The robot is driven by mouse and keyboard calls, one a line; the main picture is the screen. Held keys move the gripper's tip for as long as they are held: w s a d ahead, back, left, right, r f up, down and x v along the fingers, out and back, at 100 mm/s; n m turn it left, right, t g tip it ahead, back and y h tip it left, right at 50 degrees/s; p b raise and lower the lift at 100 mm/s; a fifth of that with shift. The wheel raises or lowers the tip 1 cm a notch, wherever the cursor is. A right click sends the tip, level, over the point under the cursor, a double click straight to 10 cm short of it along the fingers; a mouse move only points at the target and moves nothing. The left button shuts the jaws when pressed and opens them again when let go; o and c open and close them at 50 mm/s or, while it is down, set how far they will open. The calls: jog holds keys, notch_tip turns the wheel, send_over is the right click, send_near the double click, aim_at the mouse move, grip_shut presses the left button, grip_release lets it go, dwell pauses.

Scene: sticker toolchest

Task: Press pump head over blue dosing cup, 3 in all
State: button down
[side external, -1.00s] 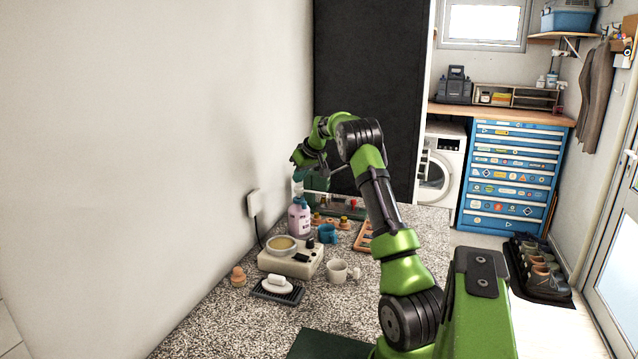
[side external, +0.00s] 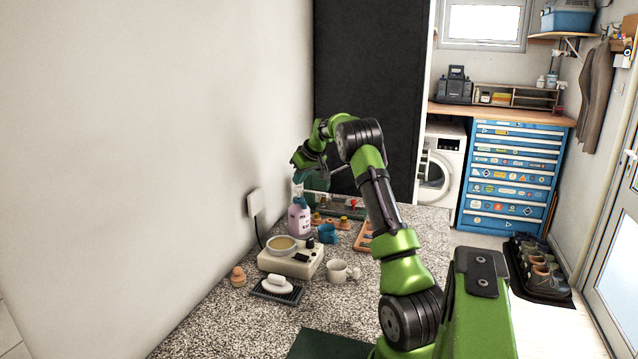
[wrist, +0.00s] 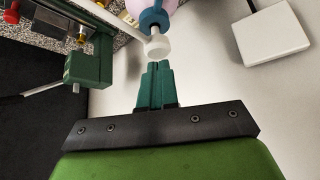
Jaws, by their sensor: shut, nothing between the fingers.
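The pump bottle (side external: 299,220) is pinkish-purple and stands upright on the speckled counter by the wall. In the wrist view its white pump head (wrist: 157,46) shows with a blue collar (wrist: 153,20) and part of the pink body. My gripper (wrist: 154,66) has its teal fingers together, with nothing between them. The fingertips appear right beside the pump head; I cannot tell whether they touch it. In the side view my gripper (side external: 299,177) is above the bottle. The blue dosing cup (side external: 328,234) stands to the right of the bottle. Its contents are hidden.
A cream scale with a round dish (side external: 290,262) stands in front of the bottle. A white mug (side external: 338,271), a soap on a black tray (side external: 275,290) and a wooden rack (side external: 364,238) stand nearby. A green device (wrist: 92,60) is close to my gripper.

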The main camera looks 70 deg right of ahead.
jog(key=shift+f, duration=1.05)
jog(key=shift+r, duration=1.25)
jog(key=shift+f, duration=1.3)
jog(key=shift+r, duration=1.35)
